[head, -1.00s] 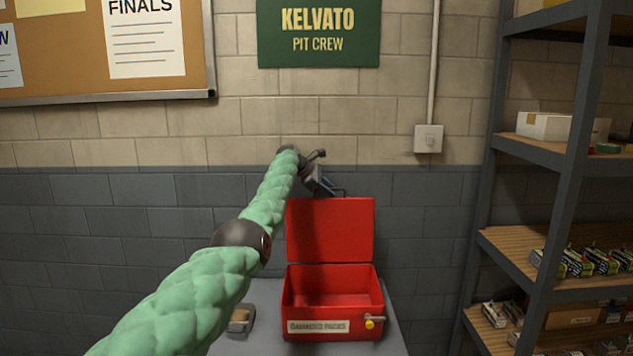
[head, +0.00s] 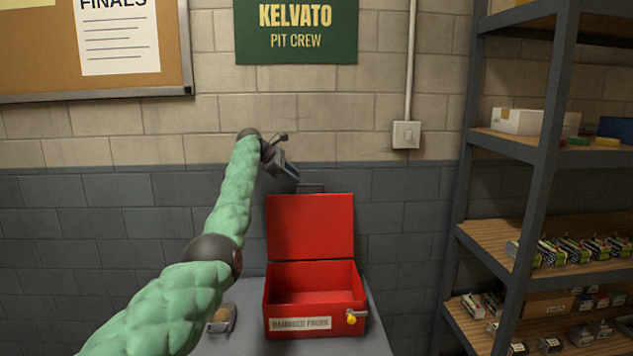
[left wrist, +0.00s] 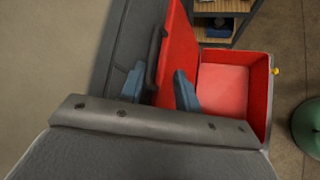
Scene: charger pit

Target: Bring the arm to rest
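My left arm reaches in from the lower left of the head view. My left gripper (head: 288,172) is in the air above and behind the raised lid of the red box (head: 300,322). In the left wrist view its two blue-grey fingers (left wrist: 159,75) stand apart with nothing held between them. The red box also shows in that view (left wrist: 262,110), to the right of the fingers. Its lid (head: 310,225) stands open, and its visible inside is empty. My right gripper is not in view.
The box stands on a grey table (head: 375,335) against a brick wall. A small tan and dark object (head: 222,319) lies left of the box, partly hidden by my arm. A metal shelf (head: 545,165) with several battery packs stands at the right.

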